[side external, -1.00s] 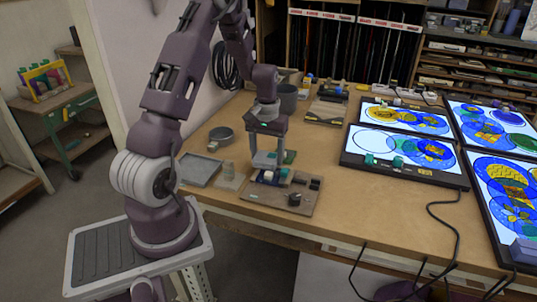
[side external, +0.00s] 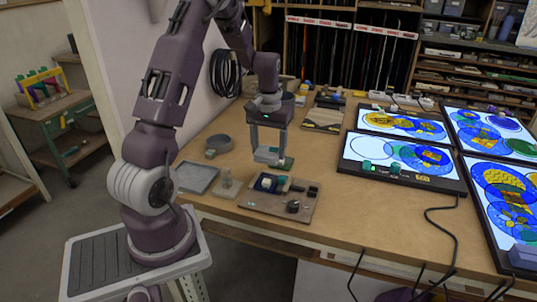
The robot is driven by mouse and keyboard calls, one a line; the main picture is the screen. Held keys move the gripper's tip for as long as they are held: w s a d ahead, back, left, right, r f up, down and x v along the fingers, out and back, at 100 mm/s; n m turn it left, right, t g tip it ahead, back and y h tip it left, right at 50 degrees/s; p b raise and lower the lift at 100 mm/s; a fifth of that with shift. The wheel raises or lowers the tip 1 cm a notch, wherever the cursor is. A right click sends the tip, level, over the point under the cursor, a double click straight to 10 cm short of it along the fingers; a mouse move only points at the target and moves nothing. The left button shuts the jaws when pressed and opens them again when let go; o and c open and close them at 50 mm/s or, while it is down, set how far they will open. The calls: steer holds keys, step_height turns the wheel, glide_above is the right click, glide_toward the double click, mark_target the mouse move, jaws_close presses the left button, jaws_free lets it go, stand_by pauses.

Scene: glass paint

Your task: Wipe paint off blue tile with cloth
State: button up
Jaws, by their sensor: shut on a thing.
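My gripper (side external: 268,155) is over the bench, with its fingers pointing down. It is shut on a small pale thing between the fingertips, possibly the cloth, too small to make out. A dark green flat piece (side external: 287,164) lies on the bench just right of and partly behind the fingertips. A brown board (side external: 270,205) in front of the gripper holds a pale item with bluish edges (side external: 266,184), a dark knob (side external: 293,206) and small dark blocks. I cannot tell which piece is the blue tile, and no paint on it can be made out.
Lit panels with coloured glass (side external: 400,155) fill the right side. Bench between board and panels is clear.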

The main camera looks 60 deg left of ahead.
mark_target(265, 171)
stand_by(0.4)
steer(key=shift+s+a+f, duration=0.15)
steer(key=shift+s+f, duration=0.05)
steer(key=shift+f, duration=0.45)
steer(key=shift+s+a+f, duration=0.15)
steer(key=shift+a+f, duration=0.05)
steer(key=shift+f, duration=0.45)
steer(key=shift+s+a+f, duration=0.15)
steer(key=shift+s+f, duration=0.05)
steer(key=shift+f, duration=0.45)
steer(key=shift+f, duration=0.15)
steer(key=shift+f, duration=0.1)
steer(key=shift+f, duration=0.25)
steer(key=shift+w+d, duration=0.1)
